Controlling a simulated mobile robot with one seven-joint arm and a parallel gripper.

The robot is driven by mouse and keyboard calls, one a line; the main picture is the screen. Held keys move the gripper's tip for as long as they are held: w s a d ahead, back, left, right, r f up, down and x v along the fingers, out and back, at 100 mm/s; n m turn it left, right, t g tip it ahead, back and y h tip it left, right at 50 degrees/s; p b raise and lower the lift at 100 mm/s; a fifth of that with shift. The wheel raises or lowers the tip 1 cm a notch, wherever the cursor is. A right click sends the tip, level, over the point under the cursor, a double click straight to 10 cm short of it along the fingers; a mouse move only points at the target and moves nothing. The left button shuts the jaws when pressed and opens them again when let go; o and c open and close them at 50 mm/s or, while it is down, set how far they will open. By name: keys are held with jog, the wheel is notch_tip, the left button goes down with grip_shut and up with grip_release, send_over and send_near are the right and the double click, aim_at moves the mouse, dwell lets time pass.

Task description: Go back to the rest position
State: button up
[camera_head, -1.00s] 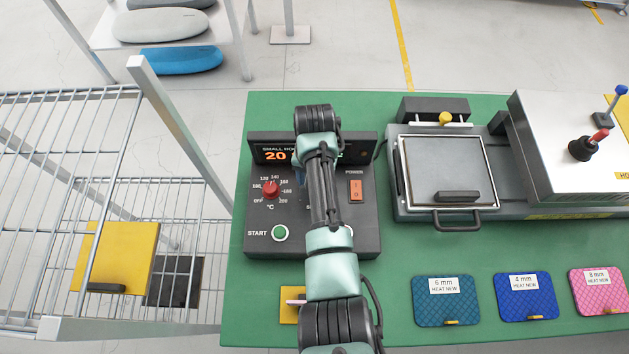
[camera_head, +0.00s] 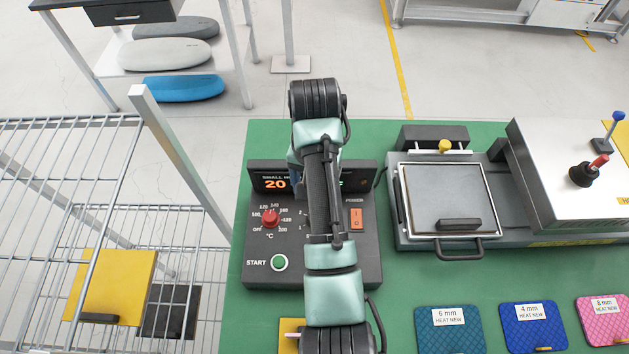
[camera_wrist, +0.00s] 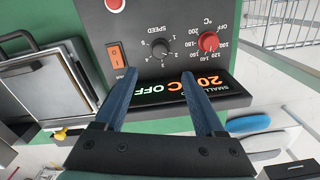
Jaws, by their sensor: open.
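My gripper (camera_wrist: 162,105) shows in the wrist view with its two blue fingers apart and nothing between them. It is above the display end of the dark control box (camera_wrist: 185,20). The box also stands on the green table in the head view (camera_head: 262,215), with an orange display, a red temperature knob (camera_head: 270,218), a green START button (camera_head: 280,263) and an orange power switch (camera_head: 356,218). My arm reaches over the box in the head view and covers its middle. The gripper itself is hidden there behind the arm.
A heat press (camera_head: 447,204) stands right of the box, with a steel-covered unit (camera_head: 570,170) beyond it. Teal (camera_head: 449,332), blue (camera_head: 533,327) and pink (camera_head: 603,322) pads lie along the table's front. A wire rack (camera_head: 60,225) with a yellow board (camera_head: 118,288) stands left.

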jog(key=shift+r, duration=1.05)
